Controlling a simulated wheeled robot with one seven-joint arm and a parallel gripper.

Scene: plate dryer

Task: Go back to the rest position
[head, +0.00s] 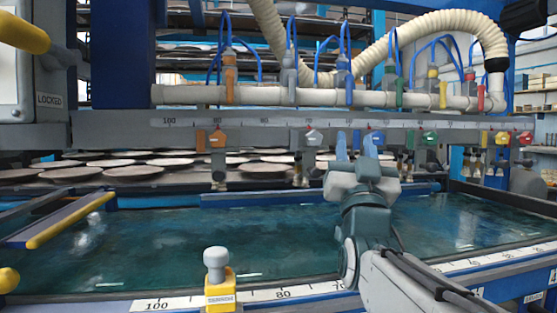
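My gripper (355,143) is raised above the blue-green water surface, right of the picture's middle. Its two blue fingers point up and stand apart, with nothing seen held between them. Behind the fingers is a grey rail (260,133) with a number scale and coloured knobs. A blue knob (377,137) on it is partly hidden by the right finger. I cannot tell how far the fingers are from the rail.
The water tank (150,245) fills the middle, with a scaled front edge (180,305). A yellow block with a grey knob (218,285) stands on that edge. A yellow-edged bar (70,220) crosses at left. Round plates (135,172) lie on racks behind. Hoses (440,22) hang above.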

